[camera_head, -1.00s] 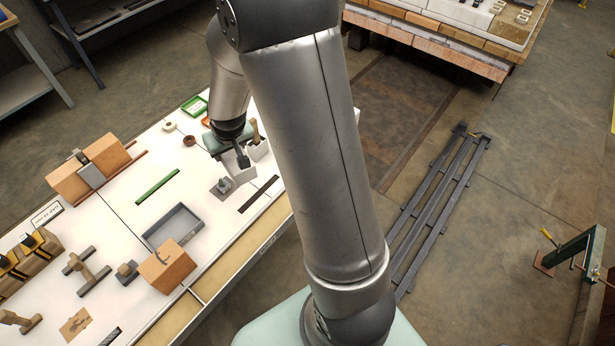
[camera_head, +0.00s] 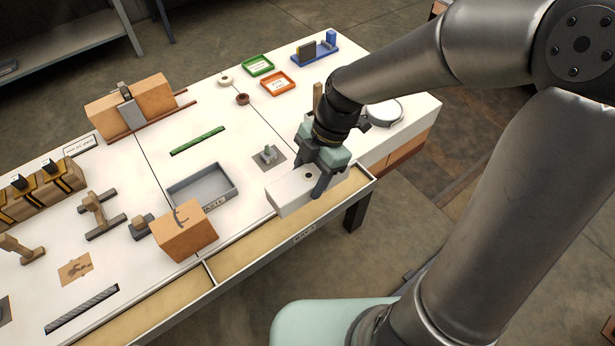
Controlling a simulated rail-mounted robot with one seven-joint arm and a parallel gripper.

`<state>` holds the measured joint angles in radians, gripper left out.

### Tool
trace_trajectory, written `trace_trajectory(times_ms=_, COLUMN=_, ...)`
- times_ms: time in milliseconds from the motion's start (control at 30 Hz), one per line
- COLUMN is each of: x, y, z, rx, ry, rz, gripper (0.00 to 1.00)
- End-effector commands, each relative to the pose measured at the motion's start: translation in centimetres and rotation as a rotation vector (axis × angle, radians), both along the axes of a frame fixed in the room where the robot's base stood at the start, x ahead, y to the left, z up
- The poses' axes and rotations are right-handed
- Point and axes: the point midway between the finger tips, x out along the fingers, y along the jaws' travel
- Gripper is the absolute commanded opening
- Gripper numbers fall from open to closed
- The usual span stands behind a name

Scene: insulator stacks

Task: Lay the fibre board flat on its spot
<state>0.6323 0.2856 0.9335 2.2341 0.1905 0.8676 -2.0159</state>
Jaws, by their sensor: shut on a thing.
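A thick white slab with a small dark hole, which I take to be the fibre board (camera_head: 287,193), is at the table's front edge, right of the grey tray. Its broad face is up and looks about level. My gripper (camera_head: 314,184) points down at its right end, with the dark fingers shut on it near the hole. I cannot tell whether the slab touches the table. The spot under it is hidden.
A grey plate with a small peg (camera_head: 268,155) is just behind the slab. The grey tray (camera_head: 230,172) and an orange-brown block (camera_head: 186,232) stand to the left. A wooden post (camera_head: 318,96) and a round white lid (camera_head: 384,112) are close to my wrist.

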Motion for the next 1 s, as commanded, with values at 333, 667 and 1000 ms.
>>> trace_trajectory(times_ms=333, x=7.3, y=0.4, z=-3.2, rx=0.004, ry=0.001, rz=0.023, gripper=0.28)
trace_trajectory(times_ms=667, x=12.4, y=0.3, z=-8.4, rx=0.001, ry=0.001, rz=0.021, gripper=0.28)
trace_trajectory(times_ms=1000, x=13.5, y=0.2, z=-11.2, rx=-0.001, ry=0.002, rz=0.02, gripper=0.28)
